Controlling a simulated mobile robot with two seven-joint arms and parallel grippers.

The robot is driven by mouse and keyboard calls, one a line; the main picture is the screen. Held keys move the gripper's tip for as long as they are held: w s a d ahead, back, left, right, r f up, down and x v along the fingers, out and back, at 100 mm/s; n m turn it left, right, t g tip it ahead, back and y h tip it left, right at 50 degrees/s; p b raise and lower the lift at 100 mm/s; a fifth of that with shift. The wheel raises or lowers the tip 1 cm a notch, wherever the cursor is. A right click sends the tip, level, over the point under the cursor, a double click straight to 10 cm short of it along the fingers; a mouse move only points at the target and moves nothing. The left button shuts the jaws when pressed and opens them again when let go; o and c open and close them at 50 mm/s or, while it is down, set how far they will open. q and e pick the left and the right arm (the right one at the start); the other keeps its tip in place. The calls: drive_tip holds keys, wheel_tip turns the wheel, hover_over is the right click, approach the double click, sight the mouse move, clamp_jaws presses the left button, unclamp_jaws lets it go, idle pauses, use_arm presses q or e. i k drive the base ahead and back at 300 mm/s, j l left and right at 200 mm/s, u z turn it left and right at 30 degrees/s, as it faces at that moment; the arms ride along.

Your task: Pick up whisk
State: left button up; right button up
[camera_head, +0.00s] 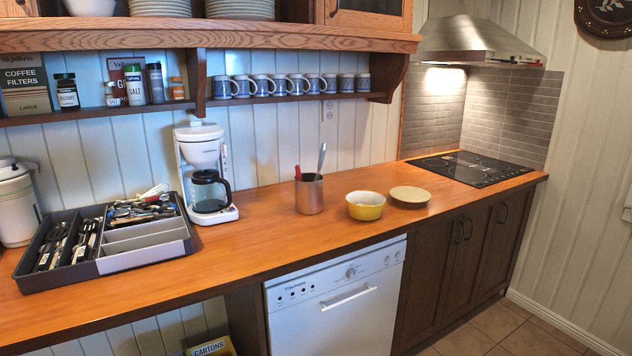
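No gripper of mine shows in the head view. A dark grey utensil tray (100,272) stands on the left of the wooden counter. Its back right compartment holds a heap of mixed utensils (140,208). A pale, light-coloured utensil (156,191) sticks up at the back of this heap; it may be the whisk, but it is too small to tell. A metal canister (309,196) at mid counter holds a red-handled utensil (298,173) and a silver one (321,160). Their lower parts are hidden inside it.
A white coffee maker (200,150) stands right behind the tray. A yellow bowl (365,207) and a beige plate (410,195) sit right of the canister. A shelf with mugs (290,86) overhangs the back. The counter between tray and canister (255,235) is clear.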

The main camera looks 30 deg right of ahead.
sight(323, 149)
drive_tip(key=z, duration=1.25)
drive_tip(key=i+l+u, duration=0.15)
drive_tip(key=i+l, duration=0.35)
drive_tip(key=i, duration=0.3)
drive_tip(key=i+l+u, duration=0.1)
drive_tip(key=i+l, duration=0.5)
drive_tip(key=i, duration=0.15)
